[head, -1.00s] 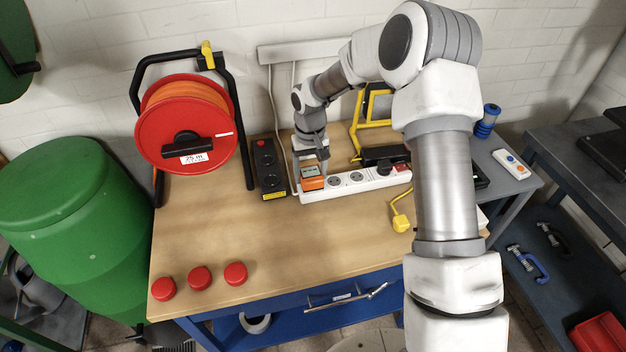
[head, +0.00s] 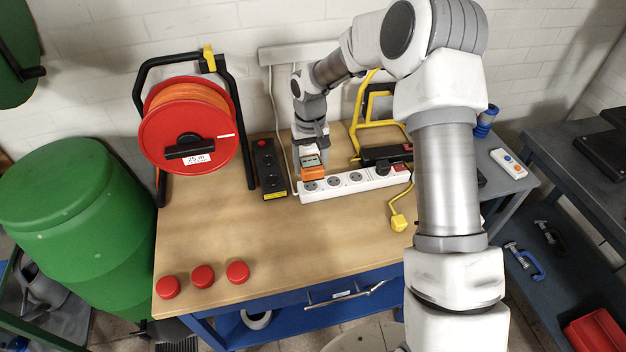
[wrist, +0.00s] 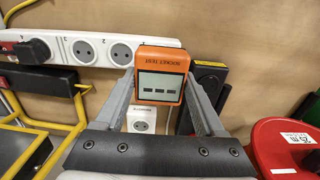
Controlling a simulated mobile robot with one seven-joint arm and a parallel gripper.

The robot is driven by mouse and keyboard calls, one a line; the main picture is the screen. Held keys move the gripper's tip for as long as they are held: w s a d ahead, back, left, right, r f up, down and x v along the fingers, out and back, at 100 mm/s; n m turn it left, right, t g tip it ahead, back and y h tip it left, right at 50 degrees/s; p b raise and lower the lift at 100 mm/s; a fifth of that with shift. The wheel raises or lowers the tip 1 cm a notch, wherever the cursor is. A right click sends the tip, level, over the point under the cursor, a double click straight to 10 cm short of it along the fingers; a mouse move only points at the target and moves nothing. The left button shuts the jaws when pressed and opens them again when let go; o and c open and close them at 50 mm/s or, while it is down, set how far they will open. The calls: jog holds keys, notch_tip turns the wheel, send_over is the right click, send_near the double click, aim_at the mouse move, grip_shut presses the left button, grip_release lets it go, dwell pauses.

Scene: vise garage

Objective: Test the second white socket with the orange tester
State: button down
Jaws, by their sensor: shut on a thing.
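The orange tester (head: 313,173) is held upright between the fingers of my gripper (head: 312,154), above the left end of the white socket strip (head: 343,190). In the wrist view the tester (wrist: 162,58) faces the camera, and its grey display shows dashes. The strip has several round sockets in a row; the leftmost socket (head: 311,186) shows just in front of the tester, and the second socket (head: 333,181) is empty. The tester looks clear of the strip, but its back and pins are hidden.
A black plug (head: 382,169) sits in the strip near its red switch (head: 400,167). A black socket strip (head: 268,172) stands to the left, beside the red cable reel (head: 190,125). A yellow plug (head: 398,222) and red caps (head: 202,276) lie on the bench. The bench middle is clear.

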jog(key=shift+r, duration=0.3)
jog(key=r, duration=0.1)
send_over(334, 181)
jog(key=shift+f, duration=0.15)
dwell(0.4)
jog(key=shift+f+b, duration=1.75)
jog(key=shift+f, duration=1.05)
jog(key=shift+f+b, duration=0.6)
jog(key=shift+b, duration=0.05)
dwell(0.4)
